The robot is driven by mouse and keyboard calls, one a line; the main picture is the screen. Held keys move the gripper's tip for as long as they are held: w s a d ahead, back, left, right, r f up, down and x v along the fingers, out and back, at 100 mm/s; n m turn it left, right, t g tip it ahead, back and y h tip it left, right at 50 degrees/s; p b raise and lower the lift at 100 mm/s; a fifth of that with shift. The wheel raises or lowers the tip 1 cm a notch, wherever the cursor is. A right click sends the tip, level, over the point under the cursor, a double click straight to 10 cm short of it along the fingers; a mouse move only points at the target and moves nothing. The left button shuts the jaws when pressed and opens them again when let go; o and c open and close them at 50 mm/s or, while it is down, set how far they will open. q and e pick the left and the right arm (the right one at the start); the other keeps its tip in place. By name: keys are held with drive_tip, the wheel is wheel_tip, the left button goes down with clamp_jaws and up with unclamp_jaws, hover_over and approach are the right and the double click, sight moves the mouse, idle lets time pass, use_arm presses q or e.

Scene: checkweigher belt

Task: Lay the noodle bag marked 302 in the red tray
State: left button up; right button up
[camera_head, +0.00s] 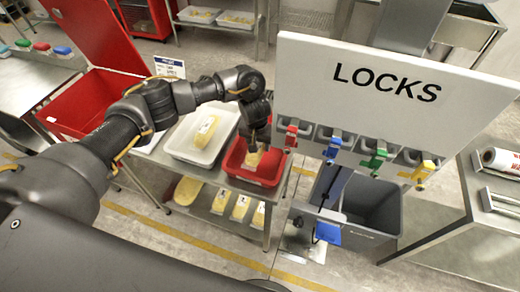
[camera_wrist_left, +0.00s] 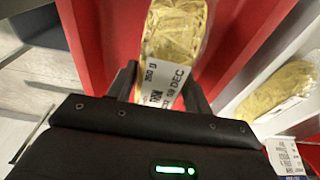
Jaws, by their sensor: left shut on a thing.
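My left gripper (camera_head: 254,143) reaches down into the red tray (camera_head: 268,180) on the steel table. It is shut on a yellow noodle bag (camera_head: 253,158). In the left wrist view, the bag (camera_wrist_left: 175,35) with its white label stands out between the two fingers (camera_wrist_left: 160,88), with red tray walls (camera_wrist_left: 250,25) on both sides. The label shows "DEC" and a weight in g; I cannot read 302 on it for certain. I cannot tell whether the bag touches the tray floor. My right gripper is not in view.
Beside the red tray is a white tray (camera_head: 178,146) holding another noodle bag (camera_head: 206,131). Several bags (camera_head: 240,207) lie on the shelf below. A white LOCKS board (camera_head: 390,105) with coloured padlocks stands close on the right, above a grey bin (camera_head: 375,205). A large red bin (camera_head: 85,97) stands left.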

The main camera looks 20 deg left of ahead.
use_arm(q)
drive_tip(key=shift+d+f, duration=0.1)
drive_tip(key=shift+d, duration=0.05)
drive_tip(key=shift+w+d+f, duration=0.1)
drive_tip(key=shift+f, duration=1.6)
drive_tip(key=o, duration=1.1)
drive_tip(key=shift+f, duration=0.1)
drive_tip(key=shift+o, duration=0.2)
drive_tip(key=r, duration=0.4)
drive_tip(key=s+r+p, duration=0.1)
drive_tip(key=r, duration=0.3)
drive_tip(key=s+r, duration=0.1)
drive_tip(key=r, duration=0.3)
drive_tip(key=shift+r+p, duration=0.1)
drive_tip(key=shift+p, duration=0.3)
